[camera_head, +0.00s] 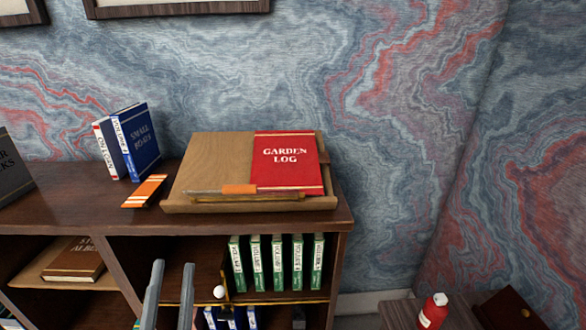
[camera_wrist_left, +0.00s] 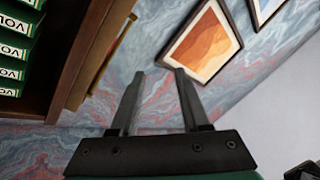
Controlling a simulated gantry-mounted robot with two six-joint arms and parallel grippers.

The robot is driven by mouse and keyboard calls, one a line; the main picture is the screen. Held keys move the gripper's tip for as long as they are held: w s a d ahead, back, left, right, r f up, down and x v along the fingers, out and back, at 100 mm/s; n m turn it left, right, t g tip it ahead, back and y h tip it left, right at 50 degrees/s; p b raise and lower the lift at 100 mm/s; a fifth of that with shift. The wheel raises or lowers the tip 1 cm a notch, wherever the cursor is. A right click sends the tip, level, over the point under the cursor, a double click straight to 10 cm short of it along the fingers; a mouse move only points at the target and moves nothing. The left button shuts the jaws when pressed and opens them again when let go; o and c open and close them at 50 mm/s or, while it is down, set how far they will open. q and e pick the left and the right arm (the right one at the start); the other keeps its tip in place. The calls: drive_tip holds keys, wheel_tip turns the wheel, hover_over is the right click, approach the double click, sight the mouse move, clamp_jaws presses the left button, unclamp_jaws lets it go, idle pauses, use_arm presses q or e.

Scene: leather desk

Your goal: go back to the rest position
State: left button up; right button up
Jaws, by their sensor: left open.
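My left gripper (camera_head: 173,265) shows at the bottom of the head view, in front of the lower part of the bookcase. Its two grey fingers stand apart with nothing between them. In the left wrist view the open fingers (camera_wrist_left: 159,72) point toward the marbled wall and a framed picture (camera_wrist_left: 201,40), and they touch nothing. The rest of my left arm is out of the head view. My right gripper is in neither view.
The dark wooden bookcase (camera_head: 340,212) carries a slanted board (camera_head: 215,155) with a red Garden Log book (camera_head: 288,165). Blue and white books (camera_head: 138,140) stand to its left. Green volumes (camera_head: 278,263) line a shelf below. A red bottle (camera_head: 433,311) stands at lower right.

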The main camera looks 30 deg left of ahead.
use_arm(q)
drive_tip(key=w+d+r+n+t+h+p, duration=0.1)
drive_tip(key=d+r+n+t+h+p, duration=0.15)
drive_tip(key=r, duration=1.35)
drive_tip(key=w+d+r+n+t+h+p, duration=0.1)
drive_tip(key=d+r+n+t+p, duration=0.3)
drive_tip(key=r, duration=1.2)
drive_tip(key=d+r+m+t+h, duration=0.2)
drive_tip(key=d+r+m+h, duration=0.35)
drive_tip(key=h, duration=0.85)
wheel_tip(320, 180, up, 36)
drive_tip(key=d+p, duration=0.1)
drive_tip(key=p, duration=3.7)
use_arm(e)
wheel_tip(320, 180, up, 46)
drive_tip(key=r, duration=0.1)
use_arm(q)
wheel_tip(320, 180, down, 48)
drive_tip(key=b, duration=4.7)
drive_tip(key=shift+w+d+y+b, duration=0.2)
drive_tip(key=shift+w+y+b, duration=0.1)
drive_tip(key=shift+y+b, duration=0.15)
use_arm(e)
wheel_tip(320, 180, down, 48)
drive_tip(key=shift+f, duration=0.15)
use_arm(q)
drive_tip(key=shift+f, duration=0.1)
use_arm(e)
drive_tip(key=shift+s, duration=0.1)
